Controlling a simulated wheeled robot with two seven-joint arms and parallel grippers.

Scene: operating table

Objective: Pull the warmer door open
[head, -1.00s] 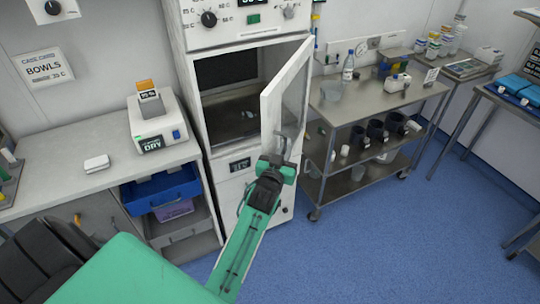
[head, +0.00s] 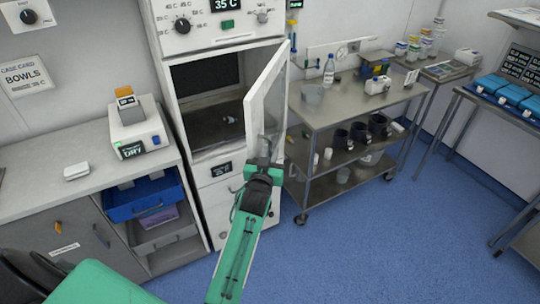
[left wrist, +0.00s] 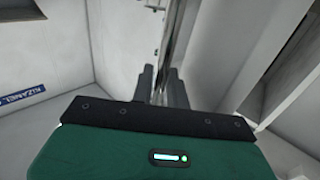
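The warmer door (head: 268,95) is a white frame with a glass pane. It stands wide open, swung out to the right from the warmer cabinet (head: 200,150), and the dark chamber (head: 212,100) shows. My left gripper (head: 264,160) is at the door's lower front edge, by the handle. In the left wrist view, the two dark fingers (left wrist: 160,85) stand close together around the metal handle bar (left wrist: 163,45). My right gripper is not in view.
A steel trolley (head: 335,112) with bottles and dark pots stands right of the door. A counter (head: 50,185) with a small white device (head: 138,130) and a blue drawer (head: 145,195) is on the left. Blue floor (head: 370,250) is clear in front.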

